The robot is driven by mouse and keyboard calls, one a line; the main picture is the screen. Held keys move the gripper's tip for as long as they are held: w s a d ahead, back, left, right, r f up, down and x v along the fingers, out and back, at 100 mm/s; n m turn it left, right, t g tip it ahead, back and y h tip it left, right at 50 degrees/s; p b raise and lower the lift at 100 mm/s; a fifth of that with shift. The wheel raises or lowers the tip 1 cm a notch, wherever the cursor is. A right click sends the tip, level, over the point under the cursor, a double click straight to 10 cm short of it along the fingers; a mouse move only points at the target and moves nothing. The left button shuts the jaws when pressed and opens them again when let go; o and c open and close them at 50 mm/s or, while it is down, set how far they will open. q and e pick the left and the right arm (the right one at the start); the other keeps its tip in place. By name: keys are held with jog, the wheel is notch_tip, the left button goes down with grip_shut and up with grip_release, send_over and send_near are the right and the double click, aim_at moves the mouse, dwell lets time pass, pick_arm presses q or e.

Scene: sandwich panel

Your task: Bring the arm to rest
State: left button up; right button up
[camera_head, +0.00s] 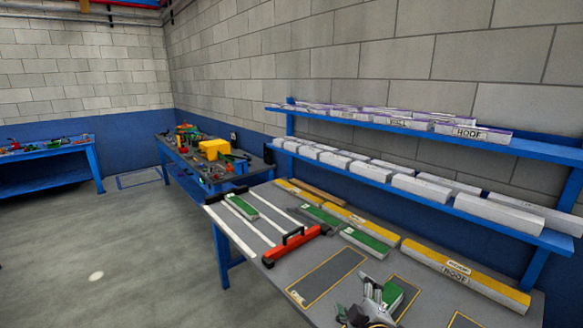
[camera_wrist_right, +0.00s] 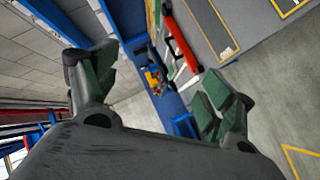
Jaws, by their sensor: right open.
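My right gripper (camera_head: 375,297) is low in the head view, in front of the near part of the grey workbench (camera_head: 273,213). In the right wrist view, my right gripper (camera_wrist_right: 158,82) has its two green-padded fingers spread wide, with nothing between them. A green patch beside the gripper in the head view may be a finger pad or a panel behind it; I cannot tell. My left gripper is not in view.
The bench carries a red bar (camera_head: 291,247), green-topped panels (camera_head: 366,239) and a long yellow-edged panel (camera_head: 466,275). An outlined area (camera_head: 327,277) is empty. Blue shelves (camera_head: 420,203) with white boxes stand behind. Open floor (camera_head: 120,260) lies left.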

jog(key=s+d+f+m+g, duration=0.3)
jog(key=s+f+m+g, duration=0.25)
jog(key=s+f, duration=0.4)
jog(key=s+d+f+m+g, duration=0.35)
jog(key=s+f+g, duration=0.3)
jog(key=s, duration=0.55)
notch_tip(320, 180, down, 29)
jog(key=s+p, duration=0.2)
jog(key=p, duration=0.1)
jog(key=s+d+f+p, duration=0.1)
jog(key=s+f, duration=0.8)
jog(key=s, duration=0.2)
jog(key=s+d+f+g+p, duration=0.1)
jog(key=s+d+f+p, duration=0.1)
jog(key=s+f, duration=0.6)
jog(key=s, duration=0.3)
jog(key=shift+s+d+f+h, duration=0.15)
jog(key=shift+s+f+h, duration=0.15)
jog(key=shift+s+f, duration=0.1)
jog(key=shift+f+b, duration=2.2)
jog(key=shift+f, duration=0.05)
